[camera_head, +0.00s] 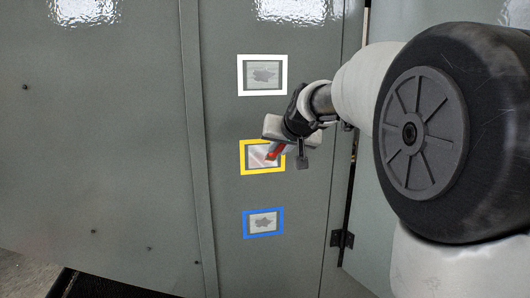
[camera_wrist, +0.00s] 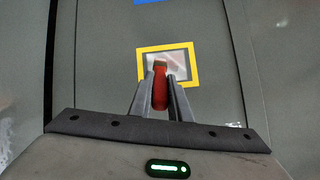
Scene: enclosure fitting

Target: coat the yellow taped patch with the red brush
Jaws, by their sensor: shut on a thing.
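The yellow taped patch (camera_head: 249,168) is a yellow tape frame on the grey enclosure, between a white frame above and a blue frame below. Inside it the surface shows whitish and pinkish tones. It also shows in the wrist view (camera_wrist: 191,54). My gripper (camera_head: 285,143) is at the patch's upper right and shut on the red brush (camera_head: 275,151). In the wrist view the red brush (camera_wrist: 160,92) sits between the two fingers, its tip over the inside of the yellow frame. I cannot tell whether the tip touches the surface. My gripper hides part of the frame's right side.
A white taped patch (camera_head: 240,76) is above and a blue taped patch (camera_head: 248,224) below, each with a dark blotch inside. A hinge (camera_head: 342,239) sticks out at the right, and a vertical seam (camera_head: 196,150) runs left of the patches.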

